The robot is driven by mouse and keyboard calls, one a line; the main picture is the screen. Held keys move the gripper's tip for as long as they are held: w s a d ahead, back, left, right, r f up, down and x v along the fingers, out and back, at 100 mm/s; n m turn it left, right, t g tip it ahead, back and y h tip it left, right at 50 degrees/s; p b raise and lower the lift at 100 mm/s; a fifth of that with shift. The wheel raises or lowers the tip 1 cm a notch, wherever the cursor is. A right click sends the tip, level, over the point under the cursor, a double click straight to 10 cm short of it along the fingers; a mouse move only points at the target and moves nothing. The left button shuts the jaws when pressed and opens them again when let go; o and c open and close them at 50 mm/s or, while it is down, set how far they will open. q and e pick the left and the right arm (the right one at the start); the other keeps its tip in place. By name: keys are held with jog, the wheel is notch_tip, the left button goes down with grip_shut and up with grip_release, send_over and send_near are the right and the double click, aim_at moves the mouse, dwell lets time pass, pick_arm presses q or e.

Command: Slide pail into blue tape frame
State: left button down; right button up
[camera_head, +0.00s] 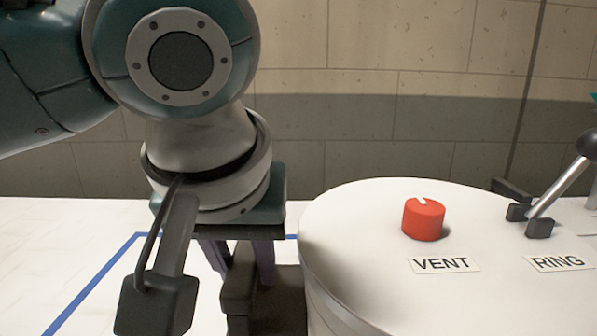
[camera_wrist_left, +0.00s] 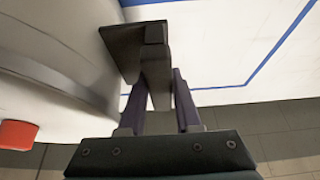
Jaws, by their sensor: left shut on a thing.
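The pail (camera_head: 350,270) is a large white drum with a flat lid, standing at the right of the head view. Its curved side shows at the left of the left wrist view (camera_wrist_left: 60,62). My left gripper (camera_head: 236,265) points down beside the pail's left side, shut on its dark handle (camera_head: 265,305). The left wrist view shows the handle (camera_wrist_left: 154,68) between the purple fingers (camera_wrist_left: 160,103). The blue tape frame (camera_head: 88,288) lies on the white surface to the left, partly hidden by my arm. Its corner shows in the left wrist view (camera_wrist_left: 246,85).
The lid carries a red VENT knob (camera_head: 423,219) and a metal lever (camera_head: 560,187) marked RING with a dark ball end. The white surface (camera_head: 40,235) looks clear on the left. A tiled wall (camera_head: 400,120) stands behind.

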jog(key=shift+f+b, duration=0.35)
pick_arm(q)
jog(key=w, duration=0.7)
jog(key=shift+w+b, duration=0.3)
jog(key=shift+b, duration=0.15)
pick_arm(e)
jog(key=shift+f, duration=0.4)
